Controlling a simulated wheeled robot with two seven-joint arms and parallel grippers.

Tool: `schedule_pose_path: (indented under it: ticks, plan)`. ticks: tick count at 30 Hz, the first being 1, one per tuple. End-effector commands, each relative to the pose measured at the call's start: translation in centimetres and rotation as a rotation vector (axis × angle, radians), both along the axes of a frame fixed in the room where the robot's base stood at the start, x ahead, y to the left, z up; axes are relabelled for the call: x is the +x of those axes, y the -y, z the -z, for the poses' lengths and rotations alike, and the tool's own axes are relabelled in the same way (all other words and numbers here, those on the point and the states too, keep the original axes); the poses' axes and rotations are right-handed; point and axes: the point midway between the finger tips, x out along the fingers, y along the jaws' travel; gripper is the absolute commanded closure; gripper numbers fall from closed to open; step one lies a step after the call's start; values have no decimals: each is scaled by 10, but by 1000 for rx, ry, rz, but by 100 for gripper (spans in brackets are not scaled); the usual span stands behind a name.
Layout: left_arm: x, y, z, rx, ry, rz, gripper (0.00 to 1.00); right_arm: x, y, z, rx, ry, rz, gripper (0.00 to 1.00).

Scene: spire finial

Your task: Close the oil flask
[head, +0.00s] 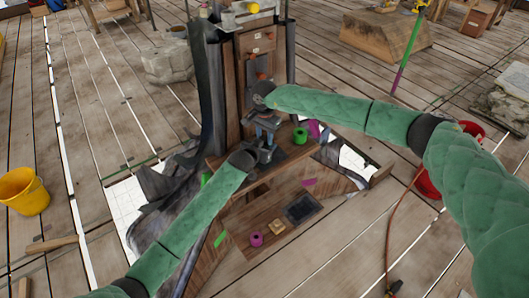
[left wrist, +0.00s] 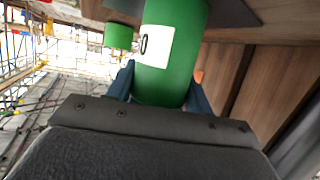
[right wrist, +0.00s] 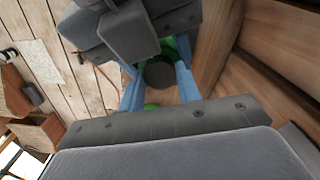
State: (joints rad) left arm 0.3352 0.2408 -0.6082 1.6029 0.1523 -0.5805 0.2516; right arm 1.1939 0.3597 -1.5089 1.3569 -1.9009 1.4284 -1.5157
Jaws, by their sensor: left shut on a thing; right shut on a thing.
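A green flask (left wrist: 170,60) with a white label stands between the blue fingers of my left gripper (left wrist: 157,85), which is shut on its body. In the right wrist view, my right gripper (right wrist: 160,75) is shut on a dark round cap (right wrist: 159,73), with green showing around and below it. The left gripper's dark body fills the upper part of that view. In the head view, my left gripper (head: 264,146) and right gripper (head: 268,116) meet one above the other at the wooden bench and mostly hide the flask. I cannot tell how the cap sits on the neck.
A green cylinder (head: 300,135) and a magenta item (head: 314,129) stand right of the grippers on the bench. A lower shelf holds a dark tray (head: 302,208), a tan block (head: 277,227) and a magenta roll (head: 256,239). A yellow bucket (head: 24,191) stands at far left.

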Motion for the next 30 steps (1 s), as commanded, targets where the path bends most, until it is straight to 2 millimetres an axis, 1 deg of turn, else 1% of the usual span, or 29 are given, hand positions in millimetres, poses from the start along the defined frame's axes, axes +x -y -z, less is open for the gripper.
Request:
schedule_pose_path:
  ticks: [8, 12, 13, 16, 17, 26, 30]
  plan:
    - [0, 0, 0, -1, 1, 1, 100, 0, 0, 1, -1, 0, 340, 94]
    - [0, 0, 0, -1, 1, 1, 100, 0, 0, 0, 0, 1, 338, 94]
    - [0, 0, 0, -1, 1, 1, 100, 0, 0, 0, 0, 1, 338, 64]
    - [0, 1, 0, -1, 1, 1, 100, 0, 0, 0, -1, 0, 337, 45]
    - [0, 0, 0, -1, 1, 1, 100, 0, 0, 0, -1, 0, 337, 41]
    - [1, -1, -1, 0, 1, -1, 100, -1, 1, 1, -2, -2, 335, 41]
    - [1, -1, -1, 0, 1, -2, 100, 0, 0, -10, -1, 0, 335, 41]
